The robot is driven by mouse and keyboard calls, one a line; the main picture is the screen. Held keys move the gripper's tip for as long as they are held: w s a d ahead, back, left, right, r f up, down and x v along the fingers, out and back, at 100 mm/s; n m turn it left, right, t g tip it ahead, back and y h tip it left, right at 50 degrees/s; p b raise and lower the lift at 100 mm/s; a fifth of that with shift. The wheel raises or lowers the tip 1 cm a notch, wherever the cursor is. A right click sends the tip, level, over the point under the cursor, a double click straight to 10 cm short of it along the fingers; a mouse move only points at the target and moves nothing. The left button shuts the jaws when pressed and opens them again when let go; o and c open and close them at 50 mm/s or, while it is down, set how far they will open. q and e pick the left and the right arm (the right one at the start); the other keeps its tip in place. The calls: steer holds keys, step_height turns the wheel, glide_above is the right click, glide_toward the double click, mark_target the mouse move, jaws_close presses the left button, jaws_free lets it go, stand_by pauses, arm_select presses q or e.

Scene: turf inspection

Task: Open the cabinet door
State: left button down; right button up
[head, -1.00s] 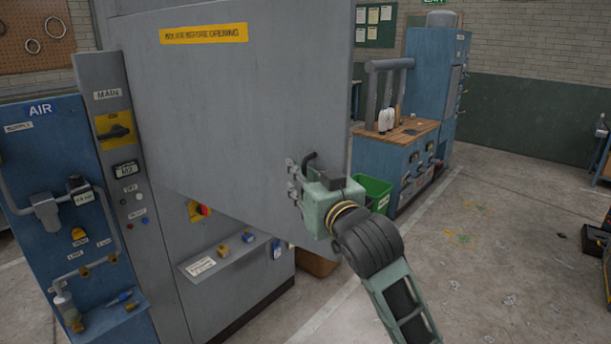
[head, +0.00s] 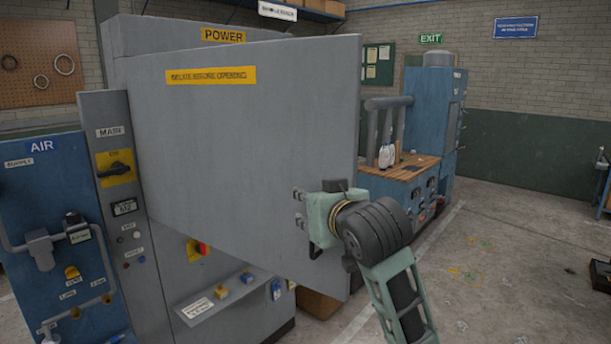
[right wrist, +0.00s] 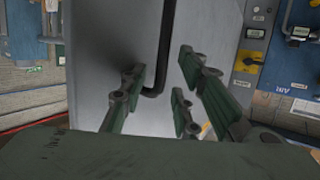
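The grey cabinet door (head: 240,130), with a yellow warning label, fills the middle of the head view. It stands partly open, its right edge swung out from the power cabinet (head: 125,35). My right gripper (head: 313,222) is at the door's lower right, and its body hides the handle in the head view. In the right wrist view, the black bent handle (right wrist: 158,65) lies between the spread green-padded fingers of the right gripper (right wrist: 163,100). The fingers look open, with gaps on both sides of the handle; I cannot tell if any finger touches it. My left gripper is out of view.
A blue air panel (head: 50,200) with pipes stands at the left. A ledge with small knobs (head: 225,297) juts out below the door. A blue workbench (head: 405,195) stands behind at the right. The floor (head: 500,260) at the right is mostly clear.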

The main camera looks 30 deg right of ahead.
steer(key=shift+s+d+r, duration=0.1)
steer(key=shift+d+r, duration=0.2)
steer(key=shift+r, duration=0.25)
steer(key=s+a+p, duration=0.3)
steer(key=s+a, duration=0.3)
steer(key=a, duration=0.2)
steer(key=shift+a+f, duration=0.15)
steer(key=shift+a, duration=0.15)
steer(key=shift+s, duration=0.15)
steer(key=shift+p, duration=0.3)
stand_by(0.3)
